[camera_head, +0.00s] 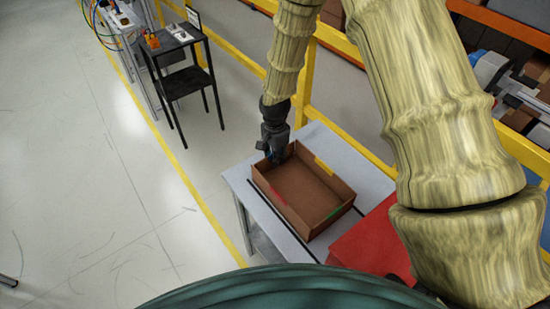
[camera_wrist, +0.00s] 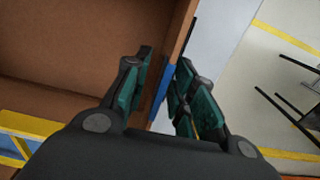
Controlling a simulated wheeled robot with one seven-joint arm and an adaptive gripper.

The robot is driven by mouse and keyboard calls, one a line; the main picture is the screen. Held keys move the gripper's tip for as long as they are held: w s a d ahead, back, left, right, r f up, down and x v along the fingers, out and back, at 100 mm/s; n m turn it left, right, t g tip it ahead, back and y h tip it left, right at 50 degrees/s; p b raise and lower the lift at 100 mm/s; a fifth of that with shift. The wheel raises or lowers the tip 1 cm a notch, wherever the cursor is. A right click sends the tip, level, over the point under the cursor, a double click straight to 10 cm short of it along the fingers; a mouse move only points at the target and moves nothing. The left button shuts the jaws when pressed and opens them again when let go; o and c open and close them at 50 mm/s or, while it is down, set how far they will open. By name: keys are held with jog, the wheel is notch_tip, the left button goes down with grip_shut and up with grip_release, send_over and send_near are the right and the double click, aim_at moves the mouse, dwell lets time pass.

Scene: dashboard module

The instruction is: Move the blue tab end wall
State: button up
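An open brown cardboard box (camera_head: 318,225) sits on a grey table. Its walls carry coloured tabs: yellow (camera_head: 324,166), red (camera_head: 278,195) and green (camera_head: 333,214). The blue tab (camera_wrist: 163,88) is on the end wall (camera_wrist: 181,38) at my gripper; the gripper hides most of that wall in the head view. My gripper (camera_head: 275,158) points down at this far-left end of the box. In the wrist view my gripper (camera_wrist: 164,62) has its fingers apart, one inside the box and one outside, with the blue-tabbed wall between them. I see no firm contact.
The grey table (camera_head: 240,177) has bare strips around the box. A red surface (camera_head: 376,243) lies close at its right. Yellow rails (camera_head: 345,132) run behind the table. A black stand (camera_head: 183,82) stands farther back left, with open floor before it.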

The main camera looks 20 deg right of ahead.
jog(key=shift+f, duration=1)
jog(key=shift+c, duration=0.4)
grip_shut()
